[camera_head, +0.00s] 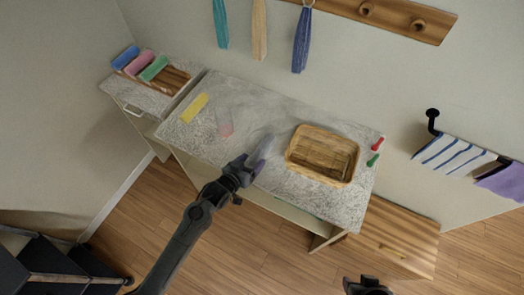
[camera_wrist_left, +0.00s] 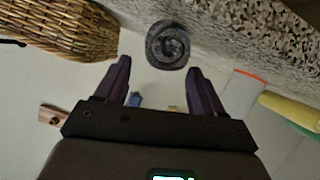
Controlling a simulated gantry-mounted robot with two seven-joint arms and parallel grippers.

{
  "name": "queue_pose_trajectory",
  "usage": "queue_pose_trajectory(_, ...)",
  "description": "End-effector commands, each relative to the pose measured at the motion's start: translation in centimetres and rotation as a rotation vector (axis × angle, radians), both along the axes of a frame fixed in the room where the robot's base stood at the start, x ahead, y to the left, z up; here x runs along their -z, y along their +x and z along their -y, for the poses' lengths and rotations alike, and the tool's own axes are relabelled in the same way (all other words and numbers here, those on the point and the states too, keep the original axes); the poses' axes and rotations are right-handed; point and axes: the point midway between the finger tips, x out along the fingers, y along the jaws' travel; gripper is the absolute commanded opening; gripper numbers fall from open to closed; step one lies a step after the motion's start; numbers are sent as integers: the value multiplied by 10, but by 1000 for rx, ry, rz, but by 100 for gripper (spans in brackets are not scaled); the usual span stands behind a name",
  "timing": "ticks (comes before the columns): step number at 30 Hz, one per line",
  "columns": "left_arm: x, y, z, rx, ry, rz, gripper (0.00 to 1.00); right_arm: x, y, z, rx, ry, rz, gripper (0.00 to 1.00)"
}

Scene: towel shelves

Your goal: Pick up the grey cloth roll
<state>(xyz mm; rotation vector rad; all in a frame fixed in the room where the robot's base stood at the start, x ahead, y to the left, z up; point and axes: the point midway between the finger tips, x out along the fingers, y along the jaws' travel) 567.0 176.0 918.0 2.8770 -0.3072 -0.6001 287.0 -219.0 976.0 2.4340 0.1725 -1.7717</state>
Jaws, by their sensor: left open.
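The grey cloth roll (camera_wrist_left: 167,45) shows its spiral end in the left wrist view, at the top centre. In the head view it is hard to tell apart from the gripper fingers over it. My left gripper (camera_wrist_left: 158,70) is open and empty, its two dark purple fingers apart. The roll's end shows beyond and between the fingertips, with no visible contact. In the head view the left gripper (camera_head: 260,155) reaches over the front part of the speckled counter (camera_head: 285,195). A dark part at the bottom edge is mine; right gripper jaws do not show.
A wicker basket (camera_head: 322,155) stands close right of the left gripper. A yellow cloth (camera_head: 194,107) and a pale pink-grey one (camera_head: 224,122) lie to its left. Small red (camera_head: 377,144) and green (camera_head: 373,160) items lie at the right edge. Towels hang on the wall.

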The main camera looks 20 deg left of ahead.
Motion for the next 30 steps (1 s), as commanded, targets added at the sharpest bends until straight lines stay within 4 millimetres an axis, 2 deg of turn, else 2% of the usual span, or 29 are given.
queue_pose_trajectory(5,4,9,2,0,0,0,69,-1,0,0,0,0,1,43)
queue_pose_trajectory(15,22,42,9,1,-1,1,69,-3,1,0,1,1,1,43)
queue_pose_trajectory(26,24,46,10,0,1,0,69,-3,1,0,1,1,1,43)
queue_pose_trajectory(30,24,46,10,0,0,0,47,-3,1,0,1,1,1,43)
